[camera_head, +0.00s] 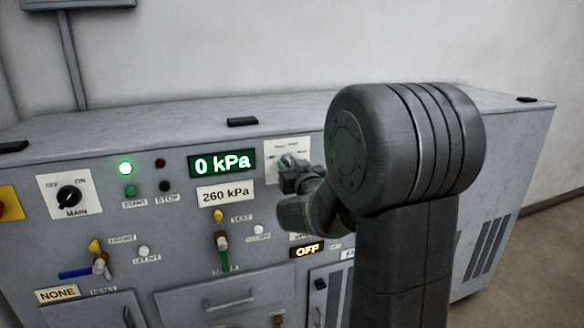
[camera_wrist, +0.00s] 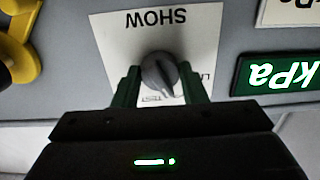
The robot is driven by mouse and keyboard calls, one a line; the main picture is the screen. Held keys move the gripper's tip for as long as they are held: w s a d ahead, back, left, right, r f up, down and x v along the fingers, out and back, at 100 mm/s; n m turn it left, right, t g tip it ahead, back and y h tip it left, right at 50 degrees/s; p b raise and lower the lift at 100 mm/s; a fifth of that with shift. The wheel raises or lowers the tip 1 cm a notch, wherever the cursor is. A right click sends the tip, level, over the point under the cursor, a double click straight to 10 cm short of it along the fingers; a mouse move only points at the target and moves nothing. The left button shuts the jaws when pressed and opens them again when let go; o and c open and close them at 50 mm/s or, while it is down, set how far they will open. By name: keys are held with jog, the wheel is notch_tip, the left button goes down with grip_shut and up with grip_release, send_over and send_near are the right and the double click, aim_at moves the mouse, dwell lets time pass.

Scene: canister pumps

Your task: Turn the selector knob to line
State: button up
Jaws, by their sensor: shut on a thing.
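The selector knob (camera_wrist: 158,66) is round and grey, on a white label plate (camera_wrist: 110,30) that appears upside down in the wrist view. The plate reads SHOW, TEST and a partly covered word starting with "LI". My gripper (camera_wrist: 160,84) has its two green fingers on either side of the knob and is shut on it. The knob's dark pointer line slants toward the lower right in the wrist view; its exact setting is hard to tell. In the head view my gripper (camera_head: 290,172) covers much of the plate (camera_head: 272,152).
A green display (camera_head: 222,163) reading 0 kPa and a 260 kPa label (camera_head: 226,194) sit left of the plate. The black MAIN knob (camera_head: 69,197) is farther left. Lever valves (camera_head: 222,243) and an OFF display (camera_head: 307,250) are below. A yellow part (camera_wrist: 22,45) shows in the wrist view.

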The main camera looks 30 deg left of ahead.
jog(key=shift+o, duration=0.2)
jog(key=shift+f+n+b, duration=0.15)
jog(key=shift+n+b, duration=0.15)
jog(key=shift+b, duration=0.25)
jog(key=n+b, duration=0.6)
jog(key=b, duration=0.2)
jog(key=shift+n+b, duration=0.3)
jog(key=shift+b, duration=0.05)
jog(key=shift+n+b, duration=0.9)
jog(key=shift+b, duration=0.1)
jog(key=shift+c, duration=0.2)
jog(key=shift+o, duration=0.2)
jog(key=shift+r, duration=0.2)
jog(key=o, duration=1)
jog(key=shift+c, duration=0.2)
